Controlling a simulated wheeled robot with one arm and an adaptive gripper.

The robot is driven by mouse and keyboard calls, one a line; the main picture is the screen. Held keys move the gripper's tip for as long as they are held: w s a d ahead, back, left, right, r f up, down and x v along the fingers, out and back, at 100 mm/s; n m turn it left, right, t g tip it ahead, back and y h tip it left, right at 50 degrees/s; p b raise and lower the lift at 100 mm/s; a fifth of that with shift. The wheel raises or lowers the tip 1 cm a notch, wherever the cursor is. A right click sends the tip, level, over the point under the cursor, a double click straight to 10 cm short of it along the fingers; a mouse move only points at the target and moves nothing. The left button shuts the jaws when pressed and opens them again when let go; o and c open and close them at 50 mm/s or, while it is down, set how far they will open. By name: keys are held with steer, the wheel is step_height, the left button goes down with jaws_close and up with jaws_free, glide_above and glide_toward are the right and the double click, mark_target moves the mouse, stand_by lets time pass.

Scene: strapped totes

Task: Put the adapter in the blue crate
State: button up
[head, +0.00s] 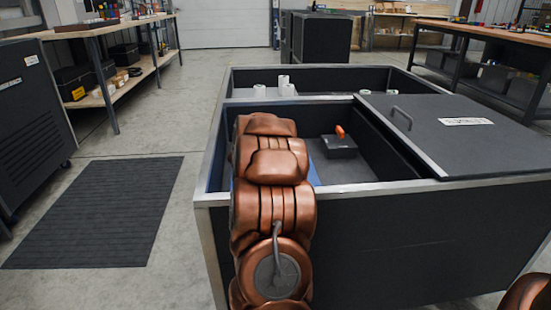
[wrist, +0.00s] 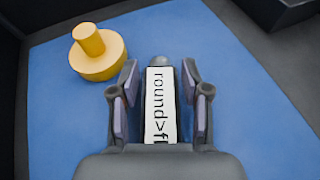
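In the wrist view, a slim grey piece (wrist: 158,62) with a white label reading "round>f…" lies between the fingers of my gripper (wrist: 159,75). Its lower end is hidden by the gripper body. The fingers stand open on both sides of it, with a small gap showing at each side. A yellow stepped round piece (wrist: 97,54) sits to the upper left, apart from the fingers. Both are over a flat blue surface (wrist: 255,110). A strip of this blue (head: 314,175) shows beside my arm in the head view; my gripper is hidden there. I see no blue crate walls.
The blue area is inside a dark, metal-edged tote (head: 390,225). A dark box with an orange handle (head: 339,150) stands on its floor. A dark lid (head: 455,130) covers its right part. White cylinders (head: 285,84) stand in the compartment behind.

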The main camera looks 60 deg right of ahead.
steer(key=shift+o, duration=0.8)
